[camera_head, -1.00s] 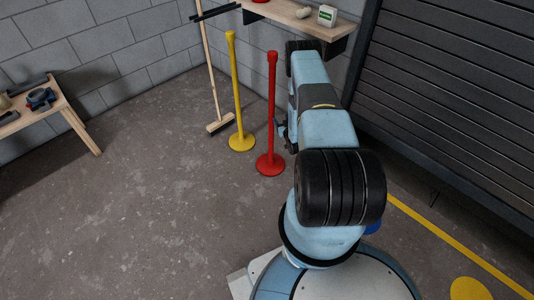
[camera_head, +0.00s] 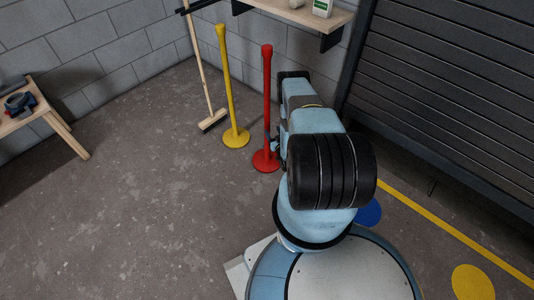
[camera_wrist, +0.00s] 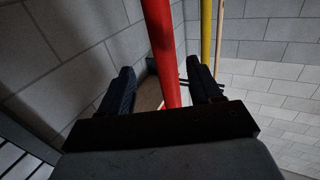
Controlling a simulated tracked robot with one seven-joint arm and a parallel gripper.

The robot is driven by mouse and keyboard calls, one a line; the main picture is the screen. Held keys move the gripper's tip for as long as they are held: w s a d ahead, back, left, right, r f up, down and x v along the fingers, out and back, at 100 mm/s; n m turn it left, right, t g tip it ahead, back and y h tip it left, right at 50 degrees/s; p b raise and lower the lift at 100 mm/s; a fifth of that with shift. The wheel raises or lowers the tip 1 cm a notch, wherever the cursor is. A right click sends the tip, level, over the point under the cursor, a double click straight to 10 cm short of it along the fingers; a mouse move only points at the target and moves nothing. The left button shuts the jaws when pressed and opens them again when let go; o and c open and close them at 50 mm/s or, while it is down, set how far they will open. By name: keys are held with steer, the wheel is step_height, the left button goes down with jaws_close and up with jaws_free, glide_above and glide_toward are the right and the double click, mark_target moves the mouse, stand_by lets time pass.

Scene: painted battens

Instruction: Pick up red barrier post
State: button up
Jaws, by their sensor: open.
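The red barrier post (camera_head: 267,105) stands upright on its round base in the head view, just right of the yellow post. In the wrist view the red post (camera_wrist: 162,48) runs down between the two dark fingers of my gripper (camera_wrist: 161,90). The fingers are open, one on each side of it, with gaps showing. The post looks nearer the right finger than the left. In the head view my arm covers most of my gripper, and only a small dark part shows beside the red post.
A yellow post (camera_head: 228,90) stands close left of the red one. A broom (camera_head: 203,75) leans on the wall behind. A shelf (camera_head: 290,13) is above right, a bench (camera_head: 24,112) far left, a dark shutter (camera_head: 455,90) right. The floor at left is clear.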

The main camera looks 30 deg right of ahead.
mark_target(268, 126)
steer(key=shift+w+d, duration=0.15)
steer(key=shift+w, duration=1.05)
steer(key=shift+w+f, duration=0.15)
steer(key=shift+w, duration=1.2)
steer(key=shift+w+f, duration=0.1)
steer(key=shift+w, duration=1.2)
steer(key=shift+c, duration=0.4)
jaws_close()
steer(key=shift+w+r, duration=0.1)
